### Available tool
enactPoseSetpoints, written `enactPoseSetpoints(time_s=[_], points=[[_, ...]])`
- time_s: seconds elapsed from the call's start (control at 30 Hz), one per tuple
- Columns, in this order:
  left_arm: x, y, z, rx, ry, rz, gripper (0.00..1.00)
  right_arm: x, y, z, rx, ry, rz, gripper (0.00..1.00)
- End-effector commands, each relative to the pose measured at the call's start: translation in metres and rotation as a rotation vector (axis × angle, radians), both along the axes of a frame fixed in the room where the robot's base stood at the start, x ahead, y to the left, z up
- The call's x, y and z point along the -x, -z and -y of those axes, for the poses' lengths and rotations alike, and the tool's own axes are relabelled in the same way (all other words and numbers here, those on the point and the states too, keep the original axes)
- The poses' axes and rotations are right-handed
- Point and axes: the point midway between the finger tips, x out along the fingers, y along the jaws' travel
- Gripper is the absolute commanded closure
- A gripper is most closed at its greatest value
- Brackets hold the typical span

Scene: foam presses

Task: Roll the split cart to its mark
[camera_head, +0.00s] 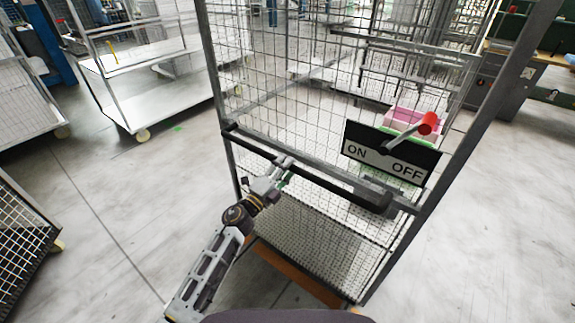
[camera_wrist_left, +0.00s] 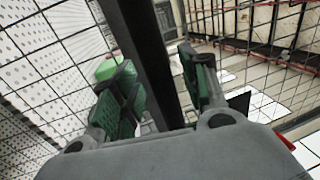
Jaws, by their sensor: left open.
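A tall wire-mesh cart (camera_head: 388,208) with a dark frame stands right in front of me in the head view; I take it as the split cart. A black push bar (camera_head: 322,182) runs across its near side. My left gripper (camera_head: 287,172) is at the left part of this bar. In the left wrist view the gripper (camera_wrist_left: 160,85) is open, its green-padded fingers on either side of the dark bar (camera_wrist_left: 145,50). Whether the pads touch it is unclear. My right gripper is not in view. No floor mark is clearly identifiable.
An ON/OFF panel (camera_head: 392,155) with a red-tipped lever (camera_head: 428,123) is on the cart's right side. A pink bin (camera_head: 402,116) shows behind it. A white-shelved cart (camera_head: 150,75) stands at the back left, a mesh cart (camera_head: 22,245) at the left edge. Floor between them is clear.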

Motion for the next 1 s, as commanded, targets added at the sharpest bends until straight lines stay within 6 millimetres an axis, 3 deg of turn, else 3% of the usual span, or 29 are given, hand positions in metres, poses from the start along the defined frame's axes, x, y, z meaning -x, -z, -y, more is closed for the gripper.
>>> enactPoseSetpoints(time_s=[0.57,0.9,1.0], points=[[-0.0108,-0.0026,0.0084,0.0,0.001,0.0,0.56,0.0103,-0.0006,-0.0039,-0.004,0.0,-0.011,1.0],[-0.0107,-0.0026,0.0084,0.0,0.001,0.0,0.97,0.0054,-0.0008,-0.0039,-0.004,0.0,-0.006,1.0],[-0.0107,-0.0024,0.0082,-0.001,0.001,-0.001,1.0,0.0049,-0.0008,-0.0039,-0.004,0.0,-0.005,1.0]])
